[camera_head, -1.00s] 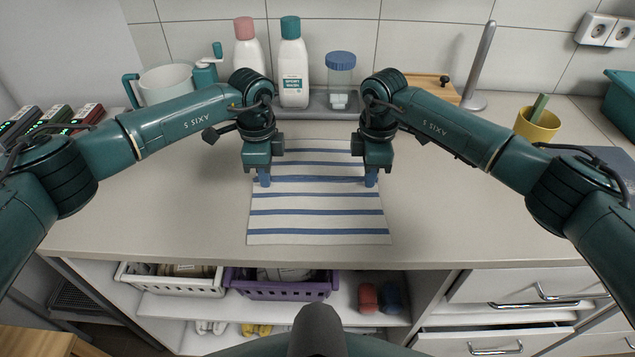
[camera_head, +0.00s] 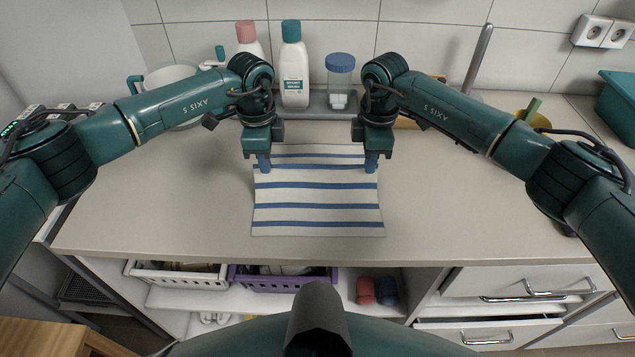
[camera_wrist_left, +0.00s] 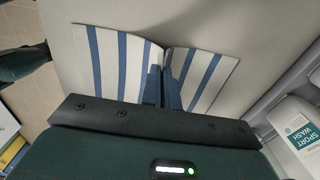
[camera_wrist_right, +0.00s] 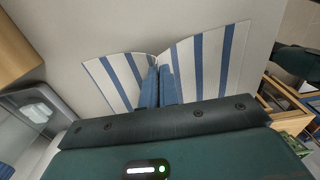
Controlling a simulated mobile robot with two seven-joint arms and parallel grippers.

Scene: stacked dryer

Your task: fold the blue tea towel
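The tea towel (camera_head: 318,218), white with blue stripes, lies on the counter with its stripes running left to right in the head view. My left gripper (camera_head: 263,166) is at its left edge and my right gripper (camera_head: 371,166) is at its right edge, both toward the far half. Both wrist views show the fingers closed together, with the towel (camera_wrist_left: 105,60) (camera_wrist_right: 205,60) creased and drawn up between them. The towel looks slightly raised along the line between the grippers. The pinched cloth itself is mostly hidden by the fingers.
Behind the towel, bottles (camera_head: 294,75) and a blue-lidded jar (camera_head: 340,80) stand on a grey tray. The counter on both sides of the towel is clear.

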